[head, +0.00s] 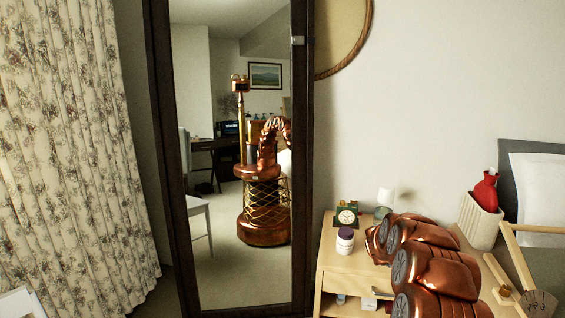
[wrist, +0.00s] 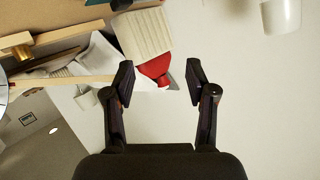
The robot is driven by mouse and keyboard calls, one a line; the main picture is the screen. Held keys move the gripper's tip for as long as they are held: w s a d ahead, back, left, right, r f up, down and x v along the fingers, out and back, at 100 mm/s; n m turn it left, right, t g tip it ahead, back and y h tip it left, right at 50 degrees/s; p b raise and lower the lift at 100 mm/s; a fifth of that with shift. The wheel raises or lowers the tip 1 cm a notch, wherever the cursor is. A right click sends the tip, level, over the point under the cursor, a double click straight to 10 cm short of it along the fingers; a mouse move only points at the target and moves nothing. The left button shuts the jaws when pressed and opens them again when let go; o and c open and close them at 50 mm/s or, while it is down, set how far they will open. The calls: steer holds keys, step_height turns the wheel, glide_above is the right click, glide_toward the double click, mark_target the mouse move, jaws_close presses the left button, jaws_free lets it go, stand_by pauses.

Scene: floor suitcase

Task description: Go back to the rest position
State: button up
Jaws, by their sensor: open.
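My gripper (wrist: 158,78) is open in the wrist view, its two black fingers spread apart with nothing held between them. Beyond the fingers shows a red object (wrist: 157,69), like a hot-water bottle, in a cream ribbed container (wrist: 145,36). The same red object (head: 485,191) and container (head: 479,222) stand at the right in the head view. My copper arm reaches across the lower right of the head view. The gripper itself cannot be made out there.
A wooden nightstand (head: 340,272) holds a clock (head: 346,215), a white-capped bottle (head: 345,240) and a small white-topped lamp or cup (head: 385,197). A tall mirror (head: 225,275) reflects my body. Floral curtains (head: 70,150) hang left. A bed with a white pillow (head: 540,180) is right.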

steer(key=a+r+n+t+y, duration=0.1)
steer(key=a+r+n+y, duration=0.15)
steer(key=a, duration=0.55)
steer(key=a+r+n+t+y, duration=0.1)
steer(key=a+r+n+y, duration=0.2)
steer(key=a, duration=0.5)
steer(key=a+r+n+t+y, duration=0.1)
steer(key=a+r+n+y, duration=0.1)
steer(key=a+y, duration=0.35)
steer(key=s+a+n+g+y, duration=0.3)
steer(key=s+a+n, duration=0.1)
steer(key=s+a, duration=1.1)
steer(key=s+a+f+n+g, duration=0.1)
steer(key=s+g, duration=0.2)
steer(key=s, duration=0.8)
steer(key=s+a+f+n+g, duration=0.1)
steer(key=s+n+g, duration=0.15)
steer(key=s, duration=0.85)
steer(key=s+d+g+h, duration=0.1)
steer(key=s+d+g, duration=0.2)
steer(key=s, duration=0.8)
steer(key=s+d+g+h, duration=0.2)
steer(key=s+d+g, duration=0.15)
steer(key=s, duration=0.65)
step_height(320, 180, up, 19)
steer(key=t+p, duration=0.2)
steer(key=p, duration=1.7)
steer(key=shift+w, duration=0.2)
